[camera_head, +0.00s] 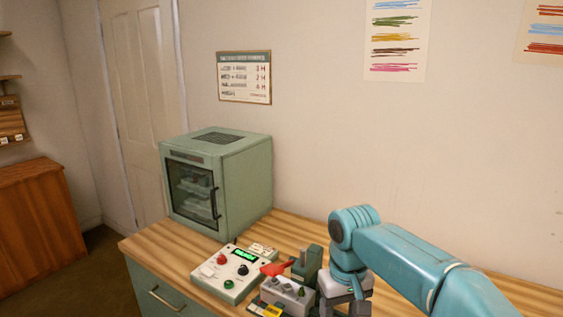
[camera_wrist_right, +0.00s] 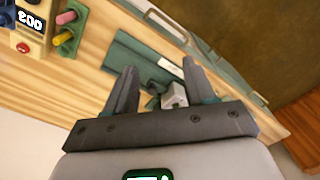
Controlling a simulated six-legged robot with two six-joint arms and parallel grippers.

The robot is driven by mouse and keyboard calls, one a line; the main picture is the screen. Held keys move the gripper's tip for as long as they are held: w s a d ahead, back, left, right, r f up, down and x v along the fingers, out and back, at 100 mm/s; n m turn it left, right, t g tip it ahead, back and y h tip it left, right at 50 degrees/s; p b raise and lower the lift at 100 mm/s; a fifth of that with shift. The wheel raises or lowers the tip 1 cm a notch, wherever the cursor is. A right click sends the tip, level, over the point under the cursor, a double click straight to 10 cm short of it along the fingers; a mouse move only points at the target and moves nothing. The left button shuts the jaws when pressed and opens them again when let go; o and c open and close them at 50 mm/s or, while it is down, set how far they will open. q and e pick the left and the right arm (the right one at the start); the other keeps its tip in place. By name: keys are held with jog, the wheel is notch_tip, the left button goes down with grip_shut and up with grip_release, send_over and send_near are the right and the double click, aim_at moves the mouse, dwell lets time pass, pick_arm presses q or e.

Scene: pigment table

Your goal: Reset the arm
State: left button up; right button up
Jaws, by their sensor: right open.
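My right arm (camera_head: 420,265), teal, comes in from the right in the head view and bends down at its wrist. My right gripper (camera_head: 345,306) is low over the wooden table (camera_head: 300,229), partly cut off by the bottom edge of the picture. In the right wrist view its two dark fingers (camera_wrist_right: 158,68) stand wide apart. A small light grey block-like part (camera_wrist_right: 174,96) shows between them near the palm; I cannot tell whether it touches the gripper. My left gripper is not in view.
A green glass-fronted cabinet (camera_head: 247,172) stands at the table's back left. In front are a control box (camera_head: 233,271) with a lit display, a red-handled item (camera_head: 272,268), a grey block (camera_head: 288,292) with green pegs and a green block (camera_head: 307,262) beside my gripper.

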jog(key=s+a+f+m+y, duration=0.1)
jog(key=s+f, duration=0.2)
jog(key=f, duration=1)
jog(key=s+f+y, duration=0.2)
jog(key=s+f, duration=0.1)
jog(key=f, duration=0.9)
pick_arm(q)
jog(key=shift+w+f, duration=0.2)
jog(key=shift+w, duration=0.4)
pick_arm(e)
jog(key=s+f+m, duration=0.2)
jog(key=s+f, duration=0.3)
jog(key=s, duration=0.4)
jog(key=s+d+f+m, duration=0.1)
jog(key=s+f, duration=0.4)
jog(key=s, duration=0.3)
jog(key=shift+s+d+f+m+y, duration=0.15)
jog(key=shift+s+f+m+y, duration=0.05)
jog(key=shift+s+m+y, duration=0.2)
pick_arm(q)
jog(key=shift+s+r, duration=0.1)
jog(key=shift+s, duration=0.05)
pick_arm(e)
jog(key=shift+s+r, duration=0.1)
